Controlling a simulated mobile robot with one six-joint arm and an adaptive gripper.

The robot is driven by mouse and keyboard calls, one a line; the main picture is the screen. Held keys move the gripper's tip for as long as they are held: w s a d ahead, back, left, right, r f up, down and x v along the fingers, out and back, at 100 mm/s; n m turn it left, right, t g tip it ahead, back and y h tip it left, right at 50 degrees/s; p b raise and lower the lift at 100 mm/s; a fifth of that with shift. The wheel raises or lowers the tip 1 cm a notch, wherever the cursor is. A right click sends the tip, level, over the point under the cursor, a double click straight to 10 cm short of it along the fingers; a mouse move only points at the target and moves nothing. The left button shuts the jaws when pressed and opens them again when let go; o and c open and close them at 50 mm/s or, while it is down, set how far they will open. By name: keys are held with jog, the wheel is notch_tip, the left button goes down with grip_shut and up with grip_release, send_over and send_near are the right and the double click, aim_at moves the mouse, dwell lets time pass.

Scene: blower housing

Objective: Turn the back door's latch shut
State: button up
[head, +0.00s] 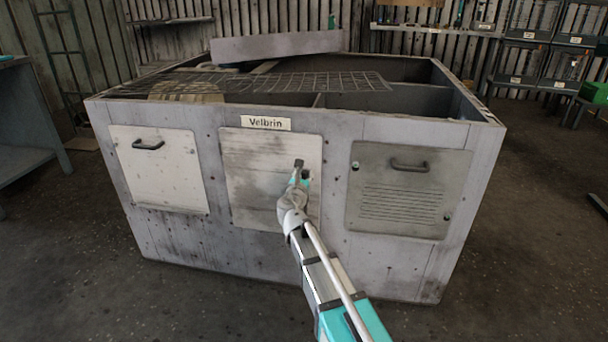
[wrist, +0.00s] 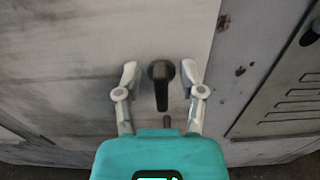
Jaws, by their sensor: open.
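The pale middle door (head: 255,170) sits in the front wall of the grey housing, below the "Velbrin" label, and looks closed. Its dark latch (wrist: 161,90) shows in the wrist view near the door's right edge. The latch has a round head at the top, and its lever points down in that view. My gripper (wrist: 160,76) is open, with one finger on each side of the latch. I cannot tell whether either finger touches it. In the head view my gripper (head: 300,178) is in front of the door's right half and partly hides the latch area.
A white door (head: 158,170) with a dark handle is on the left. A grey louvred door (head: 407,190) with a handle is on the right. A wire grid (head: 290,82) and a loose panel (head: 275,46) lie across the housing's open top. The floor in front is clear.

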jog(key=shift+w, duration=0.25)
grip_shut()
